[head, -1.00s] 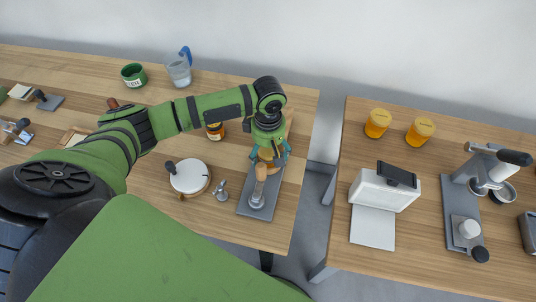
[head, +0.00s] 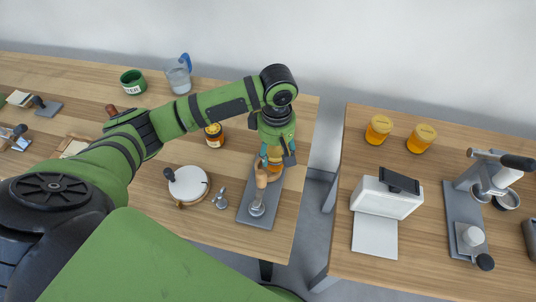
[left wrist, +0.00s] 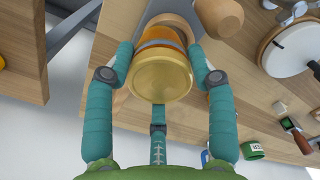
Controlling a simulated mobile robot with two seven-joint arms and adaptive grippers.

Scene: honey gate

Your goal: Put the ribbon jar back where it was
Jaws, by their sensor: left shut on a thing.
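My left gripper (head: 276,156) is over the right end of the left table (head: 150,222), pointing down. It is shut on the ribbon jar (head: 274,166), an amber jar partly hidden by the fingers. In the left wrist view the jar (left wrist: 160,76) has a gold lid and a pale grey-blue band, and the teal fingers (left wrist: 165,75) grip it from both sides. I cannot tell whether its base touches anything. My right gripper is not in view.
A wooden-handled tool (head: 259,190) stands on a grey plate (head: 252,217) close to the gripper. Another honey jar (head: 214,135) stands left. A white round dial (head: 187,183) is nearby. Two jars (head: 379,128) (head: 421,138) stand on the right table, across a gap.

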